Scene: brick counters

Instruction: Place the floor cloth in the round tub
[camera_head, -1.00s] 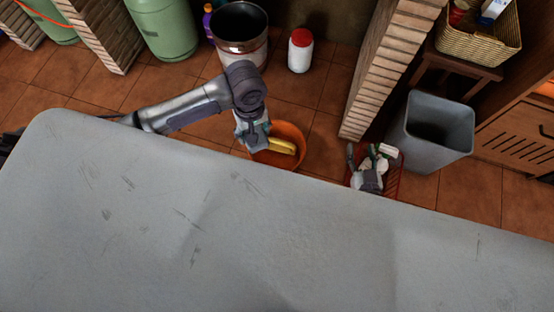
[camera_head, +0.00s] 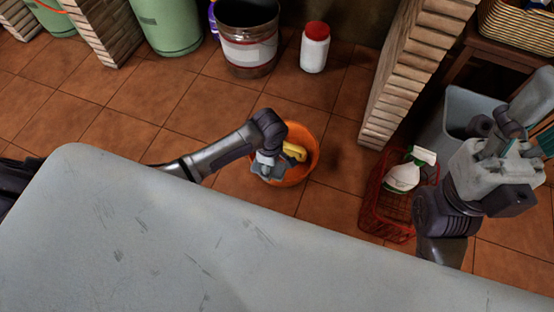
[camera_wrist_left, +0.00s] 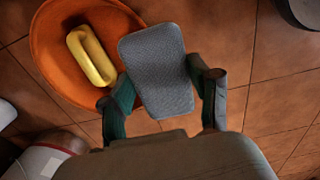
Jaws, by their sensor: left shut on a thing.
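The round tub (camera_head: 312,172) is orange and stands on the tiled floor beyond the table; it also shows at the upper left of the left wrist view (camera_wrist_left: 45,55). A yellow object (camera_wrist_left: 91,55), rounded and oblong, lies in it. My left gripper (camera_head: 268,168) is shut on a grey, flat, textured piece, the floor cloth (camera_wrist_left: 158,70). In the left wrist view the cloth sits between the fingers and overlaps the tub's right rim. Its height above the rim cannot be told. My right gripper (camera_head: 515,158) is at the right, near the grey bin; its fingers are unclear.
A grey table (camera_head: 150,240) fills the foreground. A red basket (camera_head: 388,212) with a white spray bottle (camera_head: 406,172) stands right of the tub, by a brick pillar (camera_head: 415,65). A metal bucket (camera_head: 249,50) and a white red-lidded jar (camera_head: 314,48) stand behind. Floor left of the tub is clear.

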